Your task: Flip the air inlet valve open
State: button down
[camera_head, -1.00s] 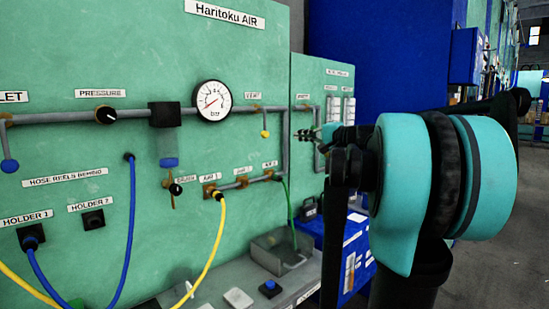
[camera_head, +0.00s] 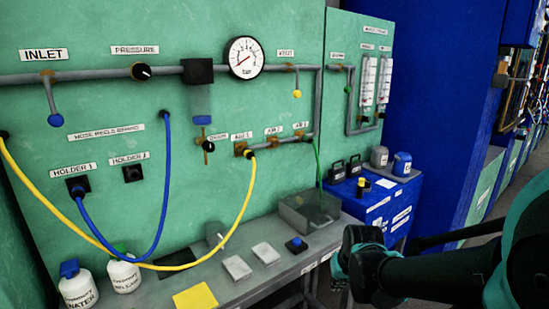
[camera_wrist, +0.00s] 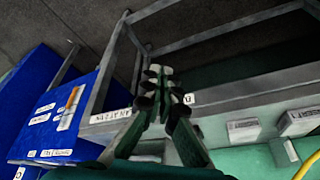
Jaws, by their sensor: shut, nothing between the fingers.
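The air inlet valve (camera_head: 52,98) is at the upper left of the green panel in the head view, under the INLET label (camera_head: 43,54). Its lever hangs down from the grey pipe and ends in a blue knob (camera_head: 55,119). My gripper (camera_wrist: 158,72) is shut and empty in the wrist view. It is over the grey bench frame and floor, near the blue cabinet, far to the right of the valve and touching nothing that I can see. In the head view my arm is at the lower right, and the fingertips cannot be made out there.
A pressure gauge (camera_head: 245,58), a yellow hose (camera_head: 236,205) and a blue hose (camera_head: 164,170) are on the panel. White bottles (camera_head: 123,275) and a metal box (camera_head: 303,212) stand along the bench. A blue cabinet (camera_head: 385,205) is at right. Space before the inlet lever looks clear.

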aim_at(56, 119)
jog(key=k+u, duration=0.1)
jog(key=u, duration=1.6)
